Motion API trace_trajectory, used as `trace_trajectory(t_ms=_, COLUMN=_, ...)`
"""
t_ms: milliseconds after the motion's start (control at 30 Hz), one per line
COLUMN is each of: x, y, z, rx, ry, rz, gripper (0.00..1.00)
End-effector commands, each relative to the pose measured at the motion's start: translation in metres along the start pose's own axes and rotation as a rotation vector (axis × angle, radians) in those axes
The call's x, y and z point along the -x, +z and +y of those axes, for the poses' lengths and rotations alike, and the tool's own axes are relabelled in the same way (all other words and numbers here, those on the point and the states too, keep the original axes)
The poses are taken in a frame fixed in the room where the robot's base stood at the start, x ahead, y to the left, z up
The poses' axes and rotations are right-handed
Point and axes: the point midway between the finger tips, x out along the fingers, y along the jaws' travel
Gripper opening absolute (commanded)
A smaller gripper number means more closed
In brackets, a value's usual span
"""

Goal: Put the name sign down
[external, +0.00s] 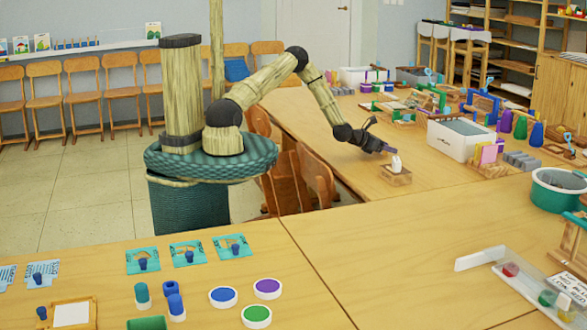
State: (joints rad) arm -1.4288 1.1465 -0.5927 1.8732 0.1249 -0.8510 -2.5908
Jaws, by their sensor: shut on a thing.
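My gripper (389,150) is at the end of my outstretched arm, low over the long wooden table. It is shut on a small white piece, which I take to be the name sign (396,164); it is too small for any lettering to show. The sign is roughly upright, just below the fingertips and over a small, shallow wooden tray (398,179). I cannot tell whether the sign touches the tray. The fingers partly hide its upper part.
Colored cones and wooden frames crowd the table's far side. Wooden chairs (317,178) line its left edge. Bare tabletop (440,192) lies in front of the bin.

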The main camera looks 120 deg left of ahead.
Motion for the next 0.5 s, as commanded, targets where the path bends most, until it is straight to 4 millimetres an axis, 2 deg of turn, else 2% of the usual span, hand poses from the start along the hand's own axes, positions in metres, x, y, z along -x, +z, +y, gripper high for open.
trace_trajectory(t_ms=333, x=-0.0014, y=-0.0031, z=0.0001, rx=0.000, ry=0.000, rz=-0.001, gripper=0.34)
trace_trajectory(t_ms=367, x=-0.0014, y=-0.0029, z=0.0001, rx=0.000, ry=0.000, rz=-0.001, gripper=0.58)
trace_trajectory(t_ms=467, x=-0.0011, y=-0.0021, z=0.0001, rx=-0.001, ry=0.000, rz=-0.001, gripper=0.77)
trace_trajectory(t_ms=500, x=-0.0011, y=-0.0021, z=0.0001, rx=-0.001, ry=0.000, rz=-0.001, gripper=0.77)
